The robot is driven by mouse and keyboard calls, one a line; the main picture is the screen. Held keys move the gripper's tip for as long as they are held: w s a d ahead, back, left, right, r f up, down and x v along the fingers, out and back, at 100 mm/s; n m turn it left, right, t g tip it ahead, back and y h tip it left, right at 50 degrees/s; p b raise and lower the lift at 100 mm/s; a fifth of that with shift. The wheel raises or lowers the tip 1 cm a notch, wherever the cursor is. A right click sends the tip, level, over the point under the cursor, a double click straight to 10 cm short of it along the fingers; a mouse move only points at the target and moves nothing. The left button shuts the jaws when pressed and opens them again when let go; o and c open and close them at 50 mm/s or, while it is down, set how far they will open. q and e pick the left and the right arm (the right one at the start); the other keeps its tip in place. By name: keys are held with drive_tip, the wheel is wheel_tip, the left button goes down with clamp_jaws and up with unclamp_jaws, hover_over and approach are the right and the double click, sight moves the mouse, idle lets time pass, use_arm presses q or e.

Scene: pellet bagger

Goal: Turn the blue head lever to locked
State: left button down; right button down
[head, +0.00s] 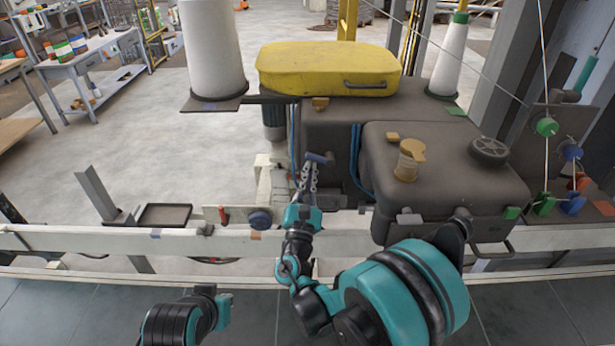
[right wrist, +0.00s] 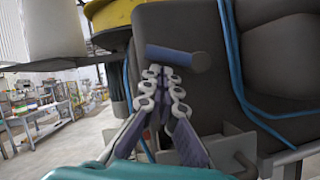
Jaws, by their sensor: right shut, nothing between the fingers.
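The blue head lever (head: 319,157) is a short dark-blue bar on the front of the grey machine head, below the yellow cover. It lies nearly level, dipping slightly to the right. In the right wrist view the lever (right wrist: 172,55) has a round end at its right. My right gripper (head: 309,180) is shut and empty, its fingertips just below the lever. In the right wrist view the fingertips (right wrist: 166,72) overlap the lever's lower edge; I cannot tell if they touch it. Part of my left arm shows at the bottom of the head view, without its fingers.
A grey housing (head: 450,150) with an orange-tan knob (head: 409,160) stands right of the lever. Blue cables (head: 356,165) hang beside it. A white rail (head: 120,240) crosses in front.

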sight(326, 141)
drive_tip(key=shift+a+r+m+g+h+p, duration=0.15)
drive_tip(key=shift+r+m+h+p, duration=0.1)
drive_tip(key=shift+m, duration=0.35)
drive_tip(key=shift+d+r+m+g+h+p, duration=0.15)
drive_tip(key=shift+m+h, duration=0.1)
drive_tip(key=shift+m, duration=0.35)
wheel_tip(326, 141, up, 3)
drive_tip(key=m+g+h+p, duration=0.1)
drive_tip(key=m, duration=0.3)
drive_tip(key=m+g+h+p, duration=0.2)
drive_tip(key=m, duration=0.1)
drive_tip(key=shift+r+m, duration=0.1)
drive_tip(key=shift+m, duration=0.3)
drive_tip(key=m+p, duration=0.1)
drive_tip(key=m, duration=0.1)
drive_tip(key=d+r+m+g+p, duration=0.1)
drive_tip(key=shift+r+m+g+h+p, duration=0.2)
drive_tip(key=shift+m+g+h+p, duration=0.1)
drive_tip(key=shift+m+p, duration=0.1)
drive_tip(key=shift+d+r+m+g+p, duration=0.2)
drive_tip(key=shift+d+m+g+p, duration=0.1)
drive_tip(key=shift+m+p, duration=0.4)
drive_tip(key=shift+d+r+m+g+p, duration=0.2)
drive_tip(key=shift+m+g+p, duration=0.15)
drive_tip(key=shift+m, duration=0.55)
